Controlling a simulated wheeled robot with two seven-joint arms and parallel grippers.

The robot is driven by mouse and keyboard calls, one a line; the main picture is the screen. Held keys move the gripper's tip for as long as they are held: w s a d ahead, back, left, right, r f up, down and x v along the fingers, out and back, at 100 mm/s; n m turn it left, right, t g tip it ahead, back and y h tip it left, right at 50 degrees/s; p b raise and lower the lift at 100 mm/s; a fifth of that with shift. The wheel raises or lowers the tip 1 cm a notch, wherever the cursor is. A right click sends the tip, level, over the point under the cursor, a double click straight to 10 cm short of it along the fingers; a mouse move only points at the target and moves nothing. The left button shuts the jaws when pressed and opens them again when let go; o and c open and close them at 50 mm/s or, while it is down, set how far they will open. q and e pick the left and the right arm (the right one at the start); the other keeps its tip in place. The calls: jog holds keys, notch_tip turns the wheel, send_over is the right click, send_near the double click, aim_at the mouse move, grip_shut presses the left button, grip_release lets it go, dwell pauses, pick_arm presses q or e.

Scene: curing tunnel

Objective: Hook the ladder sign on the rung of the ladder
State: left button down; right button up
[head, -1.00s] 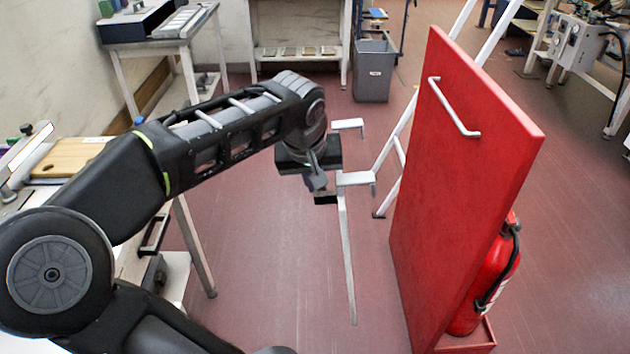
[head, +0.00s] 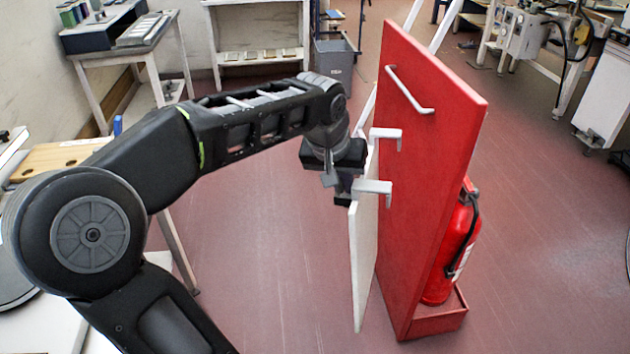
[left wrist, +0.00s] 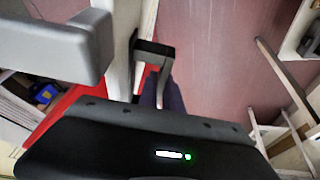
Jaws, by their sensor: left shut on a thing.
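The ladder sign (head: 361,262) is a thin pale panel with two light grey hooks (head: 385,135) at its top. It hangs upright from my left gripper (head: 343,192), which is shut on its upper part. In the left wrist view, a pale strip of the sign (left wrist: 121,45) and one grey hook (left wrist: 55,45) show close to the dark finger. The ladder (head: 366,108) is light grey and stands behind the red panel, mostly hidden. Its rungs cannot be made out clearly now. The hooks appear apart from it. My right gripper is out of view.
A tall red panel (head: 425,150) with a white handle stands just right of the sign. A fire extinguisher (head: 455,250) is behind it. A grey bin (head: 334,60) stands at the back. The floor (head: 280,270) left of the sign is clear.

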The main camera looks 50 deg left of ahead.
pick_arm(q)
jog(key=w+d+f+m+h, duration=0.1)
jog(key=w+d+f+m, duration=0.2)
jog(key=d, duration=0.7)
jog(key=w+d+f+m+h, duration=0.2)
jog(key=w+d+f, duration=0.4)
jog(key=d, duration=0.5)
jog(key=shift+w+d+f+m, duration=0.35)
jog(key=shift+w+m, duration=0.3)
jog(key=shift+m, duration=0.25)
jog(key=shift+w, duration=0.1)
